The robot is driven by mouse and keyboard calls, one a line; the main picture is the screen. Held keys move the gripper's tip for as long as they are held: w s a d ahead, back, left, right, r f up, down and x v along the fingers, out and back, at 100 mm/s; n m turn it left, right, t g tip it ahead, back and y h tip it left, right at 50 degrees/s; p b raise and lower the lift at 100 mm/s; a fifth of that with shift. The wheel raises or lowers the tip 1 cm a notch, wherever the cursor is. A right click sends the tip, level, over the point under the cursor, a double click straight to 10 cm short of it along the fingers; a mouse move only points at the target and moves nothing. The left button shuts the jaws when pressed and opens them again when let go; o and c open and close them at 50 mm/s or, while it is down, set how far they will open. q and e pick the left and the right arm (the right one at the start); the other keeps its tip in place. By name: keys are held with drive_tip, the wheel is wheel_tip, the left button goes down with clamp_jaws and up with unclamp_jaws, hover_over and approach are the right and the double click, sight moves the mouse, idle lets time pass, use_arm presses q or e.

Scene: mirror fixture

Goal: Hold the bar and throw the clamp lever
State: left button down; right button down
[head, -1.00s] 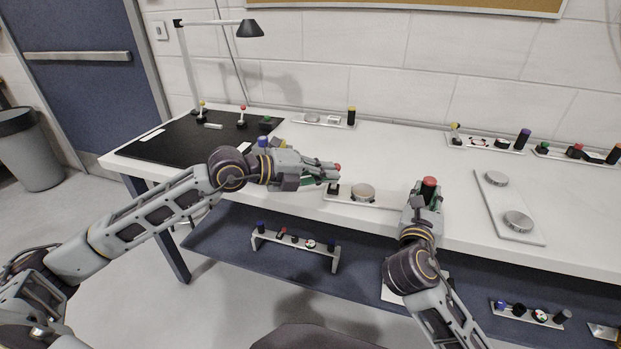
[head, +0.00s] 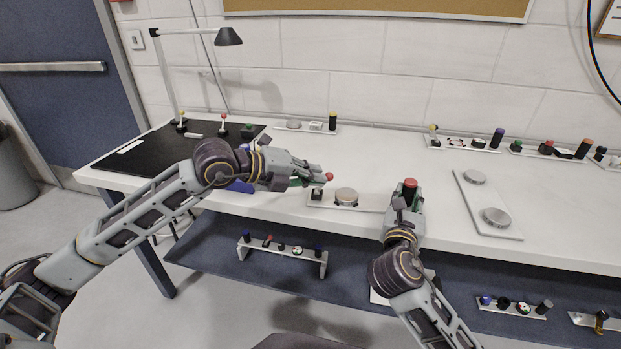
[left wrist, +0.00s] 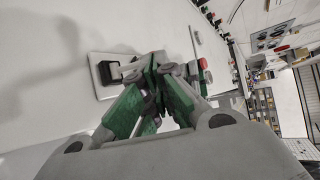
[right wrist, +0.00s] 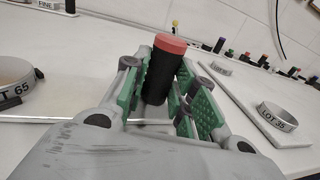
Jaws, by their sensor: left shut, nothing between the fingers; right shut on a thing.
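The black bar (right wrist: 162,75) with a red top stands upright between the green pads of my right gripper (right wrist: 160,97), which is shut on it. Its red top (head: 410,182) also shows in the head view. The clamp lever's red knob (head: 329,177) is just right of the fingertips of my left gripper (head: 318,178). That gripper is shut with nothing between its fingers. The lever's black base (head: 317,194) stands on a pale plate (head: 373,202) at the bench's front edge. The lever's shaft is mostly hidden by the left fingers. The base also shows in the left wrist view (left wrist: 112,70).
A round silver-rimmed piece (head: 346,196) sits on the plate between lever and bar. A plate with two round pieces (head: 488,195) lies to the right. Racks of small knobs line the back. A black mat (head: 135,153) and lamp (head: 228,37) are at left.

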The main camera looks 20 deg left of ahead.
use_arm(q)
drive_tip(key=shift+r, duration=0.4)
drive_tip(key=shift+a, duration=0.1)
drive_tip(key=d+r+v, duration=0.1)
drive_tip(key=r+v, duration=0.1)
drive_tip(key=v, duration=1.1)
drive_tip(key=shift+s+r, duration=0.2)
drive_tip(key=shift+r, duration=0.1)
idle(1.1)
drive_tip(key=shift+d, duration=0.15)
use_arm(e)
drive_tip(key=c, duration=1.1)
unclamp_jaws()
drive_tip(key=shift+s, duration=0.1)
drive_tip(key=shift+s+a, duration=0.25)
drive_tip(key=shift+s, duration=1.7)
drive_tip(key=shift+s+a, duration=0.3)
drive_tip(key=shift+s, duration=1.65)
drive_tip(key=shift+s+a, duration=0.25)
drive_tip(key=shift+s, duration=1.7)
